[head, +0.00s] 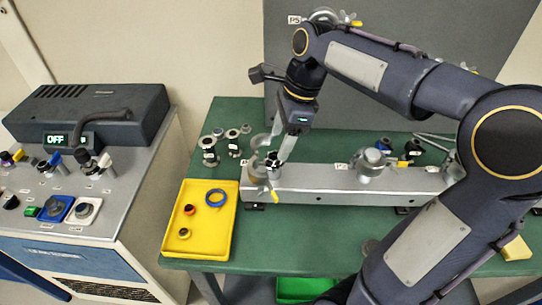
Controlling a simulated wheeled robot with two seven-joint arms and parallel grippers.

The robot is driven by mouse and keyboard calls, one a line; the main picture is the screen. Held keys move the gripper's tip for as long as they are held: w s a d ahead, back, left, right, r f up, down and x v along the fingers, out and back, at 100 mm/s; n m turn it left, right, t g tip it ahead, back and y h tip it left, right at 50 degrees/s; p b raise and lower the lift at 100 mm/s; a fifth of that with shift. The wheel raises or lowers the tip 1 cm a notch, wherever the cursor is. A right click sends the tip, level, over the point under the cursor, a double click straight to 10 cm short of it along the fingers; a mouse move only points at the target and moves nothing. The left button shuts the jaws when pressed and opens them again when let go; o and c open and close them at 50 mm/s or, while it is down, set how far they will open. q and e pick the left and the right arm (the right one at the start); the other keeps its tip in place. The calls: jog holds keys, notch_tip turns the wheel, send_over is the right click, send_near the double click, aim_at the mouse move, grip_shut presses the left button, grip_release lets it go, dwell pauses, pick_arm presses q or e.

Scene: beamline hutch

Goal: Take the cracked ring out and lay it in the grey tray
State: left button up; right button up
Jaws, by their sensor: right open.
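My right gripper (276,152) reaches down from the upper right, its fingers apart, over the left end of the metal beam (330,185). Just below and beside the fingertips is a metal flange fitting (258,168) with a brass-coloured clamp nut. The fingers partly cover this fitting, and I cannot tell whether they touch it. No ring with a visible crack can be made out. I cannot make out a grey tray. My left gripper is not in view.
Several metal flange parts (209,150) stand behind the yellow tray on the green table (285,235). Another clamped fitting (372,160) sits farther right on the beam. A control console (85,125) stands at left. A green bin (300,289) is below the table.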

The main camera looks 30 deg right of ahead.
aim_at(275, 156)
jog(key=x, duration=0.4)
jog(key=c, duration=1.1)
